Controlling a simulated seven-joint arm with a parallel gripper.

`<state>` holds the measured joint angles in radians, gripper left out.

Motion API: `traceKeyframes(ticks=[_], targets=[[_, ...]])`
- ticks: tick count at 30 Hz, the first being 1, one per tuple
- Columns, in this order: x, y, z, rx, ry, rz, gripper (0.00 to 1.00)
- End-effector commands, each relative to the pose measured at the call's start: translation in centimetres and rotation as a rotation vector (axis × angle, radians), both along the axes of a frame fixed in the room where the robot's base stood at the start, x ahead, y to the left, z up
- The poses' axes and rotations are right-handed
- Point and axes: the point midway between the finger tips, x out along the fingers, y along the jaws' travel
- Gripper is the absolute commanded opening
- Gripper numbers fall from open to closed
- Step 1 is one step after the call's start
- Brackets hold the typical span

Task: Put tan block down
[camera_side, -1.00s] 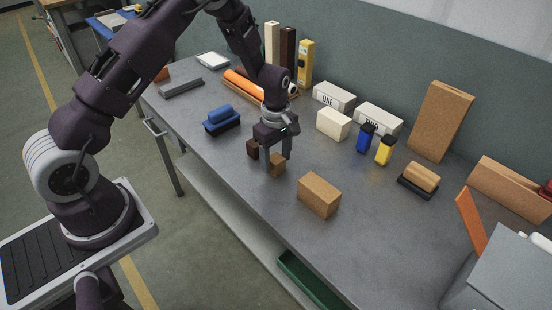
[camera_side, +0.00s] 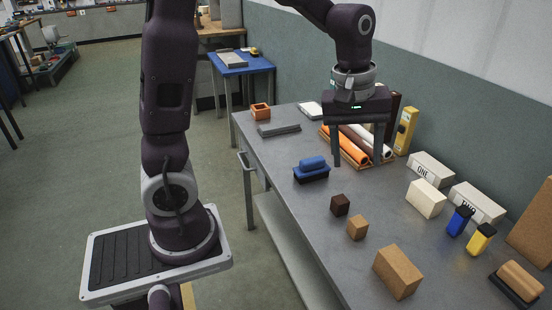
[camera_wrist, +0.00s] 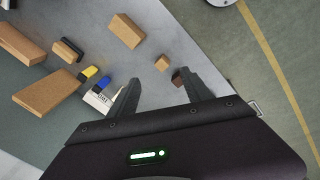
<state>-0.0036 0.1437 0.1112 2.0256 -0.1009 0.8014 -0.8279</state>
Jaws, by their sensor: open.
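The small tan block (camera_side: 357,227) rests on the grey workbench (camera_side: 290,227), next to a small dark brown block (camera_side: 340,204). In the wrist view the tan block (camera_wrist: 162,62) shows just beyond my fingertips, with the dark brown block (camera_wrist: 177,77) partly behind one finger. My gripper (camera_side: 357,163) is open and empty, raised well above the bench with its fingers pointing down. Its two spread fingers (camera_wrist: 158,78) also show in the wrist view, with nothing held between them.
A larger tan brick (camera_side: 397,272) lies toward the front edge. A blue-handled brush (camera_side: 312,169) sits further back. Orange and white rolls (camera_side: 355,143) lie behind my gripper. A cream block (camera_side: 425,199), a white block marked ONE (camera_side: 431,169) and blue (camera_side: 459,220) and yellow (camera_side: 481,239) items stand right.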

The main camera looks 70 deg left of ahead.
Motion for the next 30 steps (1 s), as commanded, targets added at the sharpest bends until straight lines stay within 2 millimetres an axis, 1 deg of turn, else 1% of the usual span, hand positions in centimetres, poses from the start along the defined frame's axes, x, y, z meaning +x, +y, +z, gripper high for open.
traceKeyframes(ticks=[1, 2, 3, 4, 6, 9, 10, 12, 15, 30], targets=[[-2.9, -0.7, 2.6, 0.024, -0.063, -0.137, 0.58], [-4.8, -1.0, 3.8, 0.047, -0.095, -0.229, 0.58], [-7.4, -1.4, 5.0, 0.084, -0.138, -0.352, 0.58], [-9.3, -1.6, 5.6, 0.114, -0.167, -0.44, 0.58], [-13.2, -2.0, 6.2, 0.191, -0.224, -0.624, 0.58], [-17.0, -2.2, 6.0, 0.289, -0.276, -0.815, 0.58], [-17.8, -2.2, 5.9, 0.311, -0.285, -0.853, 0.58], [-18.9, -2.2, 5.5, 0.348, -0.299, -0.915, 0.58], [-19.4, -2.2, 5.3, 0.366, -0.303, -0.948, 0.58], [-19.3, -2.2, 5.4, 0.365, -0.303, -0.946, 0.58]])
